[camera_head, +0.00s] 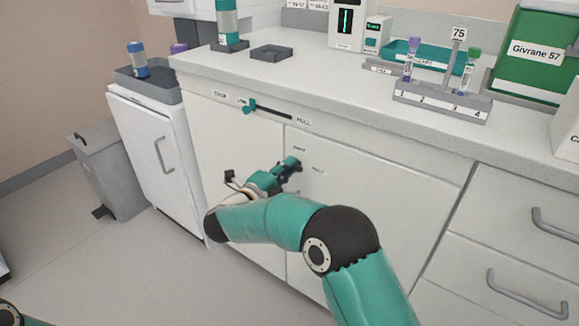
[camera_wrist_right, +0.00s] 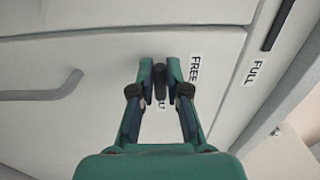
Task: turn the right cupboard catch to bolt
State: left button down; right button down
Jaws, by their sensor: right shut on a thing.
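The right cupboard door (camera_head: 385,190) is closed, under the worktop. Its catch (camera_wrist_right: 160,82) is a small dark piece, seen in the right wrist view between my fingertips; its long side runs up and down in that picture. My right gripper (camera_head: 292,164) is shut on the catch, and it also shows in the right wrist view (camera_wrist_right: 160,70). A "FREE" label (camera_wrist_right: 194,72) is right of the catch there. A second label (camera_wrist_right: 162,103) is mostly hidden below it, with only its last letters showing. My left gripper is out of view.
Above the doors, a teal slider (camera_head: 250,106) sits in a dark slot with a "FULL" label (camera_head: 301,122). A tube rack (camera_head: 440,101) stands on the worktop (camera_head: 330,70). Drawers with handles (camera_head: 525,288) are at right. A grey bin (camera_head: 108,170) stands at left; the floor in front is clear.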

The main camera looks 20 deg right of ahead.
jog(key=shift+w+a, duration=0.1)
jog(key=shift+a, duration=0.2)
jog(key=c, duration=1.3)
grip_release()
jog(key=shift+f, duration=0.1)
jog(key=shift+o, duration=0.7)
jog(key=shift+d, duration=0.15)
jog(key=v, duration=1.2)
